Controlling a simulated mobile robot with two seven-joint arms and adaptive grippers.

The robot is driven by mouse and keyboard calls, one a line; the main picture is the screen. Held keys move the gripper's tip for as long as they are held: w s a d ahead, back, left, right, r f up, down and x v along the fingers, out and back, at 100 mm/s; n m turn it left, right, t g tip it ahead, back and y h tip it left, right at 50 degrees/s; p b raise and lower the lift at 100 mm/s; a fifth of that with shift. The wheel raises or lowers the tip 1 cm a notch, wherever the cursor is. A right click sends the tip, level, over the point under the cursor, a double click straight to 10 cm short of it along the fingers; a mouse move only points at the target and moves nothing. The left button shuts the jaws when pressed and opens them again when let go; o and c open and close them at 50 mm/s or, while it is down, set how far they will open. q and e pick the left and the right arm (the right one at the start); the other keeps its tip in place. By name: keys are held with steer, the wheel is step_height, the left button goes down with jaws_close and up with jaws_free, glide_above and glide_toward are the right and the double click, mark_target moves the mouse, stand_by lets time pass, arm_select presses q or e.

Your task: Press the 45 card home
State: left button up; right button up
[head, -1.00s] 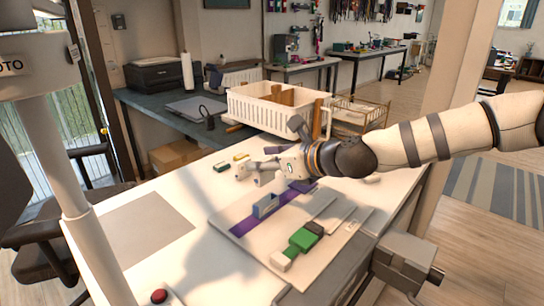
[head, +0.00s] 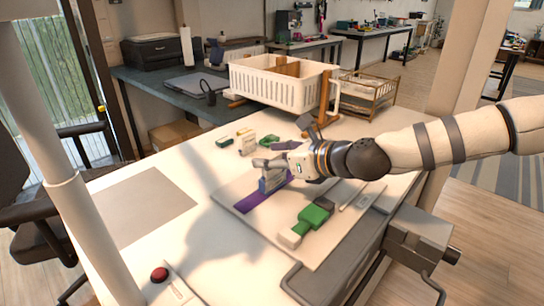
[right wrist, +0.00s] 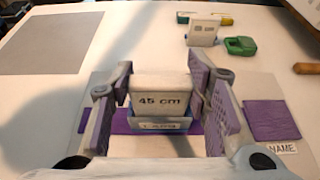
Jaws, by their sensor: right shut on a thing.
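The white 45 card (right wrist: 160,92), marked "45 cm", stands upright in the blue-grey holder (right wrist: 160,122) labelled "CARD" in the right wrist view. Its lower edge is hidden by the holder's front wall. My right gripper (right wrist: 161,80) has one finger at each side of the card and is shut on it. In the head view the right gripper (head: 264,166) is at the top of the holder (head: 269,185), which stands on a purple strip (head: 250,201). The card is mostly hidden there. My left gripper is not in view.
A second card (right wrist: 204,29) stands behind, beside a green piece (right wrist: 240,45). A white basket (head: 277,88) stands at the back. A grey mat (head: 140,207) lies left.

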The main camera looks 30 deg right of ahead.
steer(key=shift+f, duration=0.25)
stand_by(0.4)
steer(key=o, duration=0.9)
steer(key=o, duration=0.3)
